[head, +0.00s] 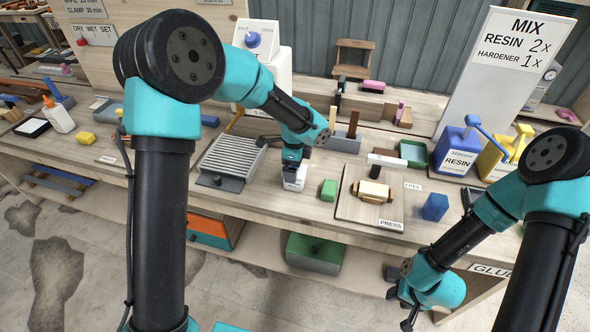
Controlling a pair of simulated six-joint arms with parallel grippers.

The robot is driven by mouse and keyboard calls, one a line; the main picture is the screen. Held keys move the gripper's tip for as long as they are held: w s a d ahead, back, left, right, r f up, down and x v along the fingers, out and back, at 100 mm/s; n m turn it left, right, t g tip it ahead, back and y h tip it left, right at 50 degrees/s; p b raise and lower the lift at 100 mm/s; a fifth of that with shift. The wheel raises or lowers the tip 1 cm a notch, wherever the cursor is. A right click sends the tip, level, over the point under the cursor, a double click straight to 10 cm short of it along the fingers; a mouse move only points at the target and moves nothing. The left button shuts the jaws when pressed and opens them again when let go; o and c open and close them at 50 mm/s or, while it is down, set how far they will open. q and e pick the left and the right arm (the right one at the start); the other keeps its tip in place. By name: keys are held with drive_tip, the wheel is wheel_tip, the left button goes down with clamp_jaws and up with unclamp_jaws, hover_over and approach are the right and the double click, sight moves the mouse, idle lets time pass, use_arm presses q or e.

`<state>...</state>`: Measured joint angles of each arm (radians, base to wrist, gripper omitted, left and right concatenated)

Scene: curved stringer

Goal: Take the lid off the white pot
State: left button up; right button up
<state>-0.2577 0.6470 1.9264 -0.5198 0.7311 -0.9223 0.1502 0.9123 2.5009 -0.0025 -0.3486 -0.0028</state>
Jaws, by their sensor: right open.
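The small white pot (295,178) stands on the workbench in the middle of the head view, with dark lettering on its front. My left gripper (291,167) points down directly over its top. The dark gripper parts cover the pot's top, so the lid cannot be made out. I cannot tell whether the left fingers are closed on the lid or only near it. My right gripper (400,308) is open and empty, low in front of the bench edge at the lower right, well away from the pot.
A ridged grey rack (228,158) lies left of the pot and a green block (328,190) right of it. Further right are a press board (350,208), a blue block (434,207) and a blue resin jug (457,152). A white dispenser (270,75) stands behind.

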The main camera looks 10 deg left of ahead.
use_arm(q)
drive_tip(key=shift+f, duration=0.25)
drive_tip(key=shift+c, duration=0.4)
drive_tip(key=c, duration=0.9)
